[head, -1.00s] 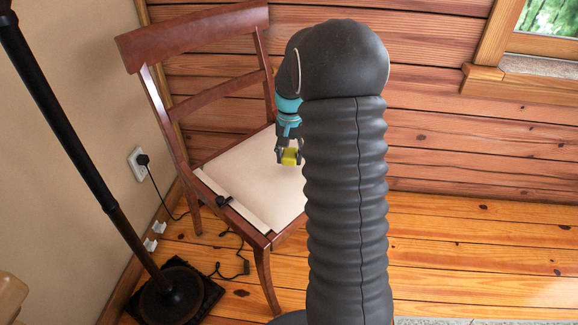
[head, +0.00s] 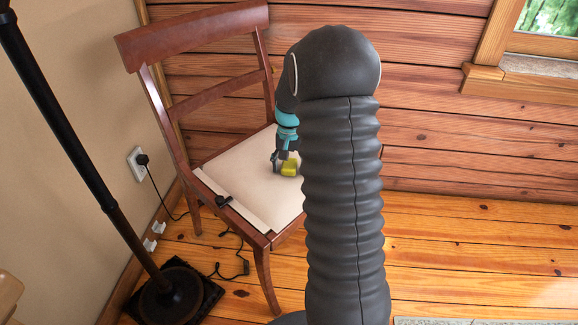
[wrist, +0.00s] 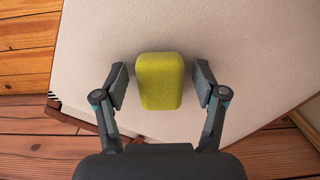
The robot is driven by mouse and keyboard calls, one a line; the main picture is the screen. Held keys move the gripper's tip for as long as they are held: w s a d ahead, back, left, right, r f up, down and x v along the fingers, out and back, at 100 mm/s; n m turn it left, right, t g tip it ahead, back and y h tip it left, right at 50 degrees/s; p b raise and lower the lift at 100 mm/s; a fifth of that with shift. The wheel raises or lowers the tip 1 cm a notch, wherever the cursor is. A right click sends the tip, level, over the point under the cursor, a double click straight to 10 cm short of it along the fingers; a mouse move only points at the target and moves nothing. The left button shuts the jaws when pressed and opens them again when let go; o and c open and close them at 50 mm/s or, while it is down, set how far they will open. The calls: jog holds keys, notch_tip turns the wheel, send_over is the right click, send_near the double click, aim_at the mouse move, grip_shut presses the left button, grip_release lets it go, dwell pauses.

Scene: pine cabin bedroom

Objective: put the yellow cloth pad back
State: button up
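The yellow cloth pad (head: 290,168) appears to rest on the cream seat (head: 245,185) of the wooden chair, towards its right side. In the wrist view the yellow-green pad (wrist: 160,82) sits between my two fingers, with a gap on each side. My gripper (wrist: 160,85) is open around it and holds nothing. In the head view my gripper (head: 281,165) is right at the pad, low over the seat. My arm hides the right part of the seat and may cover part of the pad.
The chair's backrest (head: 195,35) rises behind the seat at the left. A black lamp pole (head: 75,140) stands at the left. Cables (head: 235,255) lie on the floor.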

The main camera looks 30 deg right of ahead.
aim_at(289, 163)
notch_tip(289, 163, up, 11)
jog(key=p, duration=0.1)
jog(key=s+a+r+n+t, duration=0.1)
jog(key=s+a+r+n, duration=0.1)
jog(key=s+a+r, duration=0.4)
jog(key=s+a+r+n+t, duration=0.1)
jog(key=s+a, duration=0.4)
jog(key=s, duration=0.5)
jog(key=s+a+r+n+t, duration=0.1)
jog(key=s+a+n+t, duration=0.2)
jog(key=s, duration=0.8)
jog(key=shift+s+a+r+n+t, duration=0.3)
jog(key=shift+a+r+n+t, duration=0.15)
jog(key=shift+a, duration=0.65)
dwell(0.4)
